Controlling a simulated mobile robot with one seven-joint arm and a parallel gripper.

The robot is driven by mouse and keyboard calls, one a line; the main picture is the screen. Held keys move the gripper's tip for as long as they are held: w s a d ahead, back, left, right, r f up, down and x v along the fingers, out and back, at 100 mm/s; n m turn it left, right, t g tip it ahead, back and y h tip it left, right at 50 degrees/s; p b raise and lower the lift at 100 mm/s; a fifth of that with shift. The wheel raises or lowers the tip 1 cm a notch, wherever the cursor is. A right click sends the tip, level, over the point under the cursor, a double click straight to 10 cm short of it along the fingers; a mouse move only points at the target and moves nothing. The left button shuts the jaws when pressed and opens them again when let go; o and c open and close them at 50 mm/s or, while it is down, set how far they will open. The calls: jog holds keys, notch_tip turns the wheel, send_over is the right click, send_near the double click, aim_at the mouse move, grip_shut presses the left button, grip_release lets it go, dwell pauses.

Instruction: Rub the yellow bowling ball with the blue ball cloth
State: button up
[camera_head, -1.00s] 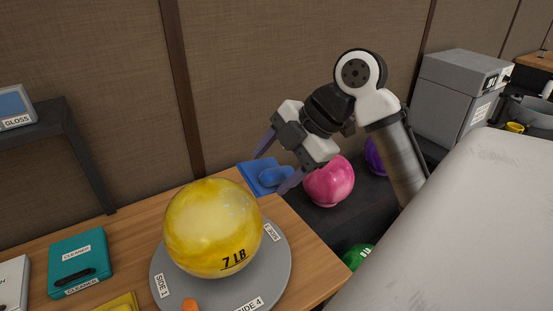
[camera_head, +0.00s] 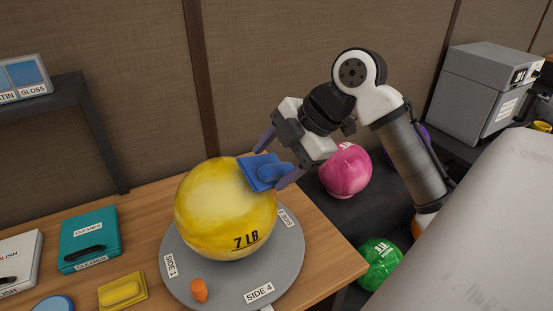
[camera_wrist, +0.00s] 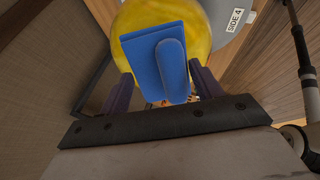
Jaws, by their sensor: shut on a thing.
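The yellow bowling ball (camera_head: 222,207), marked 7 LB, sits on a round grey turntable (camera_head: 187,283) on the wooden bench. My gripper (camera_head: 278,163) is shut on the blue ball cloth (camera_head: 262,173) at the ball's upper right side. The cloth overlaps the ball in the head view and looks to be against it, though exact contact is hard to tell. In the wrist view the cloth (camera_wrist: 150,60) lies between my purple fingers, with the yellow ball (camera_wrist: 203,28) behind it.
A teal cleaner box (camera_head: 88,240), a yellow pad (camera_head: 122,291) and an orange knob (camera_head: 199,290) are left and front of the ball. Pink (camera_head: 345,170) and green (camera_head: 379,263) balls sit lower right. A dark shelf (camera_head: 60,95) stands at the left.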

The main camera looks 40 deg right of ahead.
aim_at(259, 168)
jog(key=shift+b+x, duration=0.55)
jog(key=shift+x, duration=0.4)
dwell(0.5)
jog(key=shift+a+r+p, duration=0.2)
jog(key=shift+a+r, duration=0.1)
jog(key=shift+a, duration=0.3)
jog(key=shift+a+r+p, duration=0.15)
jog(key=shift+a+r, duration=0.1)
jog(key=shift+a, duration=0.3)
jog(key=shift+d+f+b, duration=0.15)
jog(key=shift+d+f, duration=0.2)
jog(key=shift+d, duration=0.2)
jog(key=shift+d+f+b, duration=0.15)
jog(key=shift+d+f, duration=0.2)
jog(key=shift+d, duration=0.2)
jog(key=shift+a+r+p, duration=0.25)
jog(key=shift+a+r, duration=0.05)
jog(key=shift+a, duration=0.3)
jog(key=shift+a+r+p, duration=0.2)
jog(key=shift+a+r, duration=0.1)
jog(key=shift+a, duration=0.25)
jog(key=shift+d+f, duration=0.2)
jog(key=shift+d, duration=0.4)
jog(key=shift+d+f, duration=0.25)
jog(key=shift+d, duration=0.4)
jog(key=shift+a+r, duration=0.25)
jog(key=shift+a, duration=0.4)
jog(key=shift+a+r, duration=0.2)
jog(key=shift+a, duration=0.4)
